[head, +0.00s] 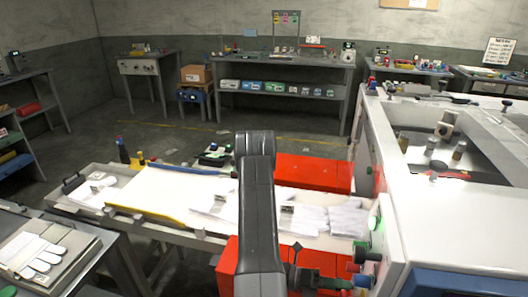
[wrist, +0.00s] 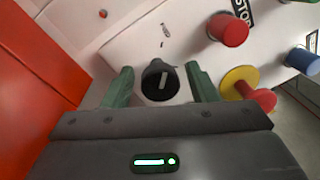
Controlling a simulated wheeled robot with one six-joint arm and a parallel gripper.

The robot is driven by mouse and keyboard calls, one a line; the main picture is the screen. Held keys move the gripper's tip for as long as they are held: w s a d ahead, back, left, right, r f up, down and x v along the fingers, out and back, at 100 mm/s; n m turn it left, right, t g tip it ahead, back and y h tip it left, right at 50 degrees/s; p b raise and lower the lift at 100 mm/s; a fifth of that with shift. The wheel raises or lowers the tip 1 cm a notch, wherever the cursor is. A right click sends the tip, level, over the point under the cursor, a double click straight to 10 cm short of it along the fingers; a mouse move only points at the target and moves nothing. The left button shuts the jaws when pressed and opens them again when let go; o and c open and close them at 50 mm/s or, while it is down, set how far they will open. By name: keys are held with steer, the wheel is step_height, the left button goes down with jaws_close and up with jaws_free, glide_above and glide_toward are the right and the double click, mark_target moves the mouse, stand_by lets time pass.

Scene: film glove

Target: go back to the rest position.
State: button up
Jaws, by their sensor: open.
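My gripper (wrist: 160,86) shows in the wrist view with its two green fingers apart. A black knob (wrist: 160,80) with a white mark stands between the fingers, with a visible gap on each side. How far the fingertips reach along the knob I cannot tell. Nothing is held. In the head view my dark arm comes up in the middle and bends down toward the front of the white machine (head: 455,232). The fingers are hard to make out there, and the knob cannot be made out.
Right of the fingers are a red button (wrist: 229,29), a red mushroom button on a yellow collar (wrist: 258,94) and a blue button (wrist: 302,60). A red housing (wrist: 35,85) stands close on the left. White gloves (head: 347,220) lie on the pale conveyor bed behind my arm.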

steer(key=m, duration=0.4)
steer(key=shift+f+m+b, duration=0.1)
steer(key=shift+m+b, duration=0.2)
steer(key=shift+b, duration=0.1)
steer(key=m+y, duration=0.1)
steer(key=m, duration=0.4)
steer(key=shift+w+g, duration=0.1)
steer(key=shift+g, duration=0.2)
